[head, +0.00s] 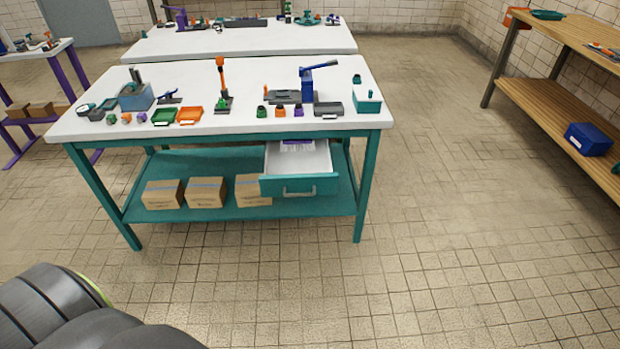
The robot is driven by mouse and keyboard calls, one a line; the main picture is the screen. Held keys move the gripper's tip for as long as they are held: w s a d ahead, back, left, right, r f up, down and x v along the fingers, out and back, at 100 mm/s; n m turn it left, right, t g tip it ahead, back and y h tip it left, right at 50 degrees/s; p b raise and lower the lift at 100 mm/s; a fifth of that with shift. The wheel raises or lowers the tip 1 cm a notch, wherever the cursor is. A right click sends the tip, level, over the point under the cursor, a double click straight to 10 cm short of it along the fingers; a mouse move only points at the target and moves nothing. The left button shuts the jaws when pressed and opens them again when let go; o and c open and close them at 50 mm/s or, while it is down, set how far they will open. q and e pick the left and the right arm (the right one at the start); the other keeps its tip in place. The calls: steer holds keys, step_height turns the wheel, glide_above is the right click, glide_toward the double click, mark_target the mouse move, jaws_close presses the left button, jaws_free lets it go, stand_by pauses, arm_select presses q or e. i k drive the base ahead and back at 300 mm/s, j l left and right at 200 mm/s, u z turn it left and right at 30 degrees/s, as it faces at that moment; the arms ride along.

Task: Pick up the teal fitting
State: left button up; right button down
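The white-topped workbench with a teal frame (230,135) stands ahead of me, carrying several small parts. A small dark teal cylindrical piece (356,78) stands alone near the back right of the top. A dark green piece (262,112) stands in a front row beside an orange piece (280,111) and a purple piece (298,110). More small coloured pieces (126,118) stand at the front left. At this size I cannot tell for certain which piece is the teal fitting. Neither gripper shows; only a dark link of my arm is at lower left.
A blue-handled press (308,84), a grey tray (328,109) and a teal box (367,102) crowd the bench's right. Green (165,116) and orange (189,115) trays sit at left. A drawer (300,186) hangs open in front. Floor is clear right of the bench, before wooden shelving (545,100).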

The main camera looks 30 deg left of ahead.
mark_target(130, 87)
steer(key=u, duration=1.9)
